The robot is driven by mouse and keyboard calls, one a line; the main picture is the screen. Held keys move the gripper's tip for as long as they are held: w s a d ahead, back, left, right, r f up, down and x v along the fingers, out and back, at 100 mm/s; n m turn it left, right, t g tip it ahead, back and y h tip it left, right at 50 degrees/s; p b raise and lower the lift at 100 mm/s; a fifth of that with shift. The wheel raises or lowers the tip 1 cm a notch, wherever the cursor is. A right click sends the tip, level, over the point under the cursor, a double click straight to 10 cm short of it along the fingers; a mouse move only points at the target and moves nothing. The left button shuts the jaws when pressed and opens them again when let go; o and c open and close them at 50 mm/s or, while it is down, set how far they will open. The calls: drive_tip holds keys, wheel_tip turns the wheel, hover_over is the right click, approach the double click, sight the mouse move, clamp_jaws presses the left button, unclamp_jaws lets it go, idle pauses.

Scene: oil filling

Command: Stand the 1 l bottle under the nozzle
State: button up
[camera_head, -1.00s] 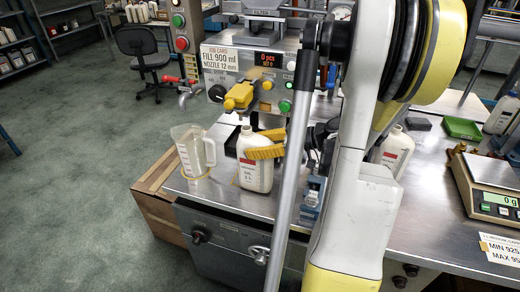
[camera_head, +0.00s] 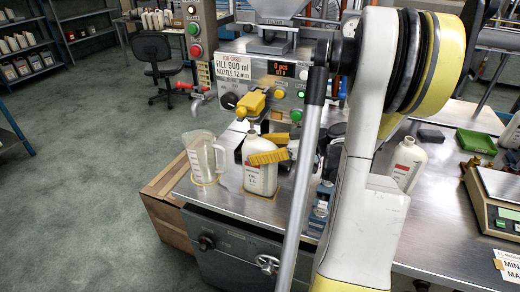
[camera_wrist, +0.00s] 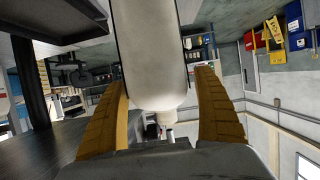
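The white 1 l bottle (camera_head: 259,182) with a red-marked label is upright at the front of the filling bench. Whether its base touches the bench top is hard to tell. My gripper (camera_head: 268,147) has its yellow fingers on either side of the bottle's upper body and appears shut on it. In the wrist view the bottle (camera_wrist: 152,60) is between both fingers (camera_wrist: 160,95), with a thin gap seeming to show on the right. The filling machine (camera_head: 229,82) with a yellow fitting (camera_head: 251,104) stands just behind the bottle. The nozzle's outlet is not clear.
A clear measuring jug (camera_head: 204,160) stands close to the bottle's left, near the bench edge. A second white bottle (camera_head: 405,163) stands to the right, behind my arm. A scale (camera_head: 498,200) and a green tray (camera_head: 477,141) are further right.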

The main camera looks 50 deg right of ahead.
drive_tip(key=v, duration=1.2)
